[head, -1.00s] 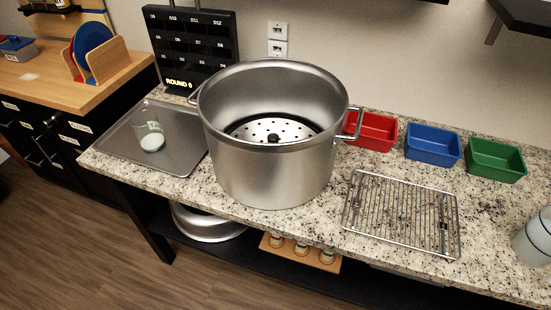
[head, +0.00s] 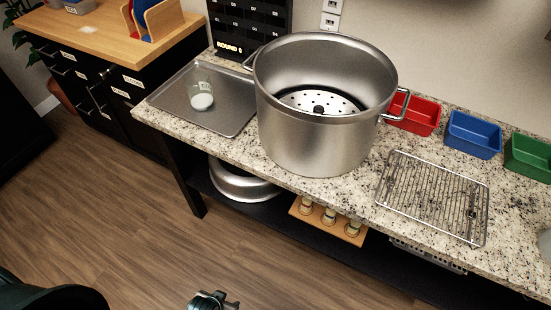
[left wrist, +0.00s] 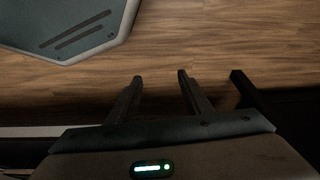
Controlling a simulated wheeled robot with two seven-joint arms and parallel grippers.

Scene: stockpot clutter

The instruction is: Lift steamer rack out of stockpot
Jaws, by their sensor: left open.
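The stockpot (head: 315,140) is a large steel pot standing upright on the granite counter, with a loop handle on each side. The steamer rack (head: 347,104) is a perforated round plate with a dark centre knob (head: 319,109). It lies inside the pot, below the rim, and its front part is hidden by the pot wall. My left gripper (head: 212,299) is low at the bottom edge of the head view, over the floor and well away from the pot. In the left wrist view its two fingers (left wrist: 160,77) are apart with nothing between them. My right gripper is not in view.
A metal tray (head: 185,112) holding a glass (head: 201,96) is left of the pot. A wire cooling rack (head: 433,196) lies to the right. Red (head: 415,116), blue (head: 472,135) and green (head: 530,156) bins stand behind it. A lower shelf holds a lid-like steel piece (head: 240,182) and jars.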

